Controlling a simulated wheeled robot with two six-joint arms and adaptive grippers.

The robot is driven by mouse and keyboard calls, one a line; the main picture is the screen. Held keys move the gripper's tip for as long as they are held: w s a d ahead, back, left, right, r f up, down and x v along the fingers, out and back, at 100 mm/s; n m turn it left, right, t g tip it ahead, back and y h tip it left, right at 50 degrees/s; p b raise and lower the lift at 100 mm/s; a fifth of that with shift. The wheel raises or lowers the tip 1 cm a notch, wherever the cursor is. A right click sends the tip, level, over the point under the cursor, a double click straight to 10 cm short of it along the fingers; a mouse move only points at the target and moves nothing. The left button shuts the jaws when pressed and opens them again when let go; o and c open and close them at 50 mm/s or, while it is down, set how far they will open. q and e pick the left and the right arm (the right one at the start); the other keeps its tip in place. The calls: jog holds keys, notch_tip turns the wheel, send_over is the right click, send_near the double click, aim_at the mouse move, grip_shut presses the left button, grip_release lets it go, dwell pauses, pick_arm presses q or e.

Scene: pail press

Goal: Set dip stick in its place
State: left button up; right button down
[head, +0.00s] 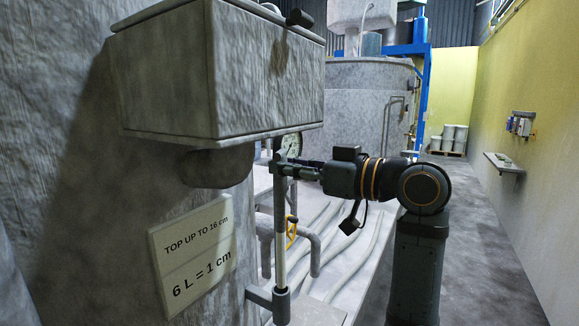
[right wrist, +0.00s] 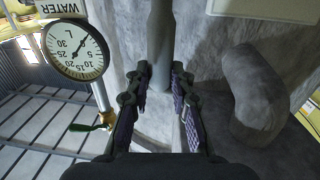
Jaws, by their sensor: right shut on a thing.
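The dip stick (head: 280,225) is a thin upright rod, grey above and paler lower down, in front of the large grey vessel. My right gripper (head: 283,168) is shut on its upper part, reaching in from the right. In the right wrist view the grey rod (right wrist: 160,45) stands between the fingertips of my right gripper (right wrist: 160,72). The rod's lower end meets a short dark tube holder (head: 282,306) on a bracket fixed to the vessel. I cannot tell how deep it sits in the tube. My left gripper is not in view.
A grey box (head: 215,75) juts out above the stick, with a rounded bulge (head: 218,166) below. A sign (head: 192,255) is on the vessel. A water gauge (right wrist: 75,48) and valve handle (right wrist: 85,127) are close by. Pipes (head: 315,250) lie behind; the right aisle is clear.

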aim_at(285, 214)
jog(key=shift+w, duration=0.1)
jog(key=shift+f, duration=0.1)
dwell(0.3)
jog(key=shift+f+b, duration=4.05)
jog(key=shift+f, duration=0.7)
jog(key=c, duration=1.1)
grip_release()
